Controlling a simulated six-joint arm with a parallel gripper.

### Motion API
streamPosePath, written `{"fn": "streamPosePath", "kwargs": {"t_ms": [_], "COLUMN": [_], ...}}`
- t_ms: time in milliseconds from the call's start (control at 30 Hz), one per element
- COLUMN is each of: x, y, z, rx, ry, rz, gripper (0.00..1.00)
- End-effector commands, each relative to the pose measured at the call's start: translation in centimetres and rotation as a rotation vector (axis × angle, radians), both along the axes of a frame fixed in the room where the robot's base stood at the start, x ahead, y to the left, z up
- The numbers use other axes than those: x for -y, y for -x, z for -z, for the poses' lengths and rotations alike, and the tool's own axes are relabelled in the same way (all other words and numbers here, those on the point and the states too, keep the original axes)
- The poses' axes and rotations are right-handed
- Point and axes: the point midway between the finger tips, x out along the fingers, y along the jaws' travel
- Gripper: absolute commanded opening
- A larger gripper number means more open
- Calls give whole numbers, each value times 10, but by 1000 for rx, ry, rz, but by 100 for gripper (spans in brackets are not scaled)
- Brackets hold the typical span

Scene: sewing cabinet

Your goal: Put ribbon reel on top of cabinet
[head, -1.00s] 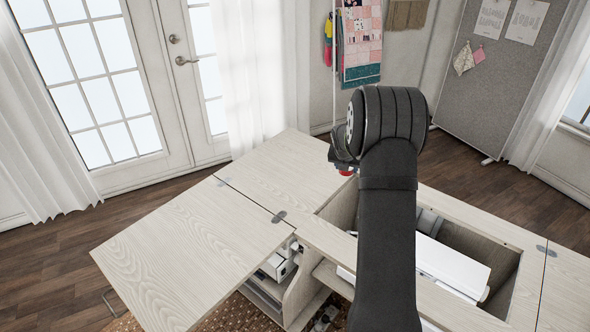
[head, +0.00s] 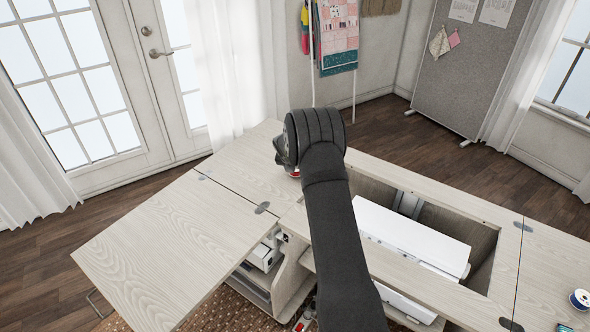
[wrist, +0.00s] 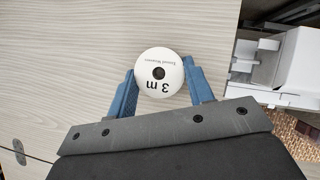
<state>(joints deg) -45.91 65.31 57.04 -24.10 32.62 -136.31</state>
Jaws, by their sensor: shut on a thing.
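The ribbon reel (wrist: 160,93) has a round white face printed "3 m" and a dark centre hole. In the wrist view it sits between the two blue fingers of my gripper (wrist: 161,78), which is shut on it. In the head view only a small red and white part of the reel (head: 292,173) shows beneath my wrist, and the fingers are hidden. The pale wood cabinet top (head: 245,172) lies below the reel; it also fills much of the wrist view (wrist: 80,60). I cannot tell whether the reel touches it.
A white sewing machine (head: 415,235) lies in the cabinet's open well. Another reel, white and blue (head: 580,299), sits on the right leaf. The left leaf (head: 165,245) is bare. Open shelves with white items (head: 264,255) are below the top's front edge.

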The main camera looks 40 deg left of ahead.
Motion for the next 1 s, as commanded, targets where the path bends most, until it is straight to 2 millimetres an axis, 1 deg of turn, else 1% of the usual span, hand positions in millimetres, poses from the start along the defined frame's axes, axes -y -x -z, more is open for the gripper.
{"fn": "streamPosePath", "kwargs": {"t_ms": [33, 67, 300, 433, 467, 533, 567, 833, 1000], "x": [0, 0, 0, 0, 0, 0, 0, 0, 1], "y": [0, 0, 0, 0, -1, 0, 0, -1, 3], "z": [6, 7, 8, 12, 11, 11, 11, 10, -2], "rx": [0, 1, 2, 1, 2, 2, 2, 2, 2], "ry": [-1, -1, -1, 0, -1, -1, -1, -1, -3], "rz": [0, 0, 0, -1, 0, 0, 0, 0, -1], "gripper": [26, 26, 26, 26, 53, 67, 69, 69, 69]}}
